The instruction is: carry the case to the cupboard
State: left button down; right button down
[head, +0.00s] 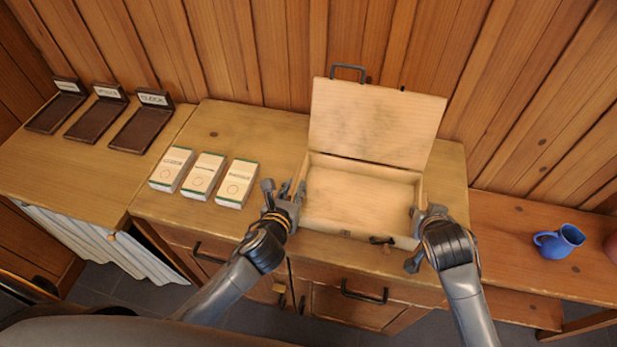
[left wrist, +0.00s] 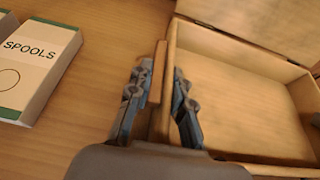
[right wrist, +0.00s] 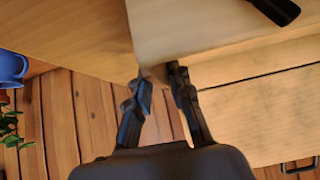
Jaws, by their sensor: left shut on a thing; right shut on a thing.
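The case (head: 360,200) is a pale wooden box over the wooden counter top, its lid (head: 372,125) swung up at the back with a dark handle on it. Its inside looks empty. My left gripper (head: 290,198) is shut on the case's left wall; the left wrist view shows the wall (left wrist: 168,75) between the fingers (left wrist: 160,95). My right gripper (head: 420,215) is shut on the case's right side; its fingers show in the right wrist view (right wrist: 160,85). I cannot tell whether the case touches the counter. The cupboard (head: 345,305) with drawers and doors is below.
Three white boxes with green edges (head: 204,177) stand left of the case, near my left gripper. Three dark labelled trays (head: 140,127) stand at the far left. A blue jug (head: 558,241) is on the lower bench at right. A plank wall rises behind.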

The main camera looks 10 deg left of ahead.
pick_arm(q)
jog(key=shift+f+b, duration=0.5)
jog(key=shift+f, duration=0.1)
pick_arm(e)
jog(key=shift+f, duration=0.65)
pick_arm(q)
jog(key=c, duration=1.2)
grip_release()
pick_arm(e)
jog(key=c, duration=1.2)
grip_release()
jog(key=shift+r, duration=0.1)
pick_arm(q)
jog(key=shift+r, duration=0.1)
jog(key=shift+s, duration=0.2)
jog(key=v, duration=1.1)
jog(key=shift+s+r, duration=0.1)
jog(key=shift+s, duration=0.2)
pick_arm(e)
jog(key=shift+s, duration=0.1)
jog(key=v, duration=1.2)
